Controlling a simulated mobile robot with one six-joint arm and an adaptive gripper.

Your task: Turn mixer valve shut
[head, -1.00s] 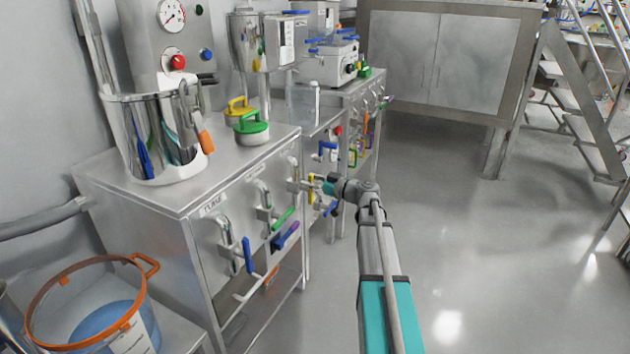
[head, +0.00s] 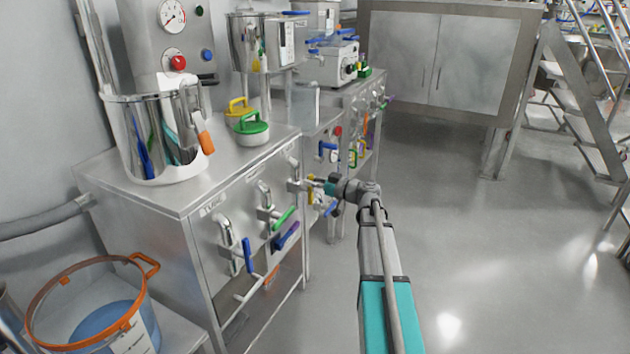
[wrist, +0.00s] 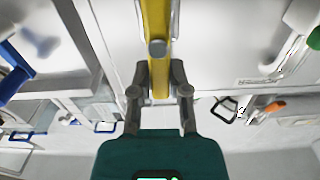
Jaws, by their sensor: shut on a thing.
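A valve with a yellow lever handle (head: 312,194) is on the front of the steel cabinet, the farthest of its three front valves. In the wrist view, the yellow handle (wrist: 156,30) runs from the top edge down between the fingers. My gripper (head: 328,187) is shut on this handle; in the wrist view its fingers (wrist: 159,85) lie on both sides of the handle's end. The fingertips are small and partly hidden in the head view. The label above this valve is too small to read.
Beside it on the cabinet (head: 200,265) are valves with blue (head: 247,255) and green (head: 284,218) handles. A steel pot (head: 150,140) and green-lidded container (head: 250,128) stand on top. The floor to the right is clear.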

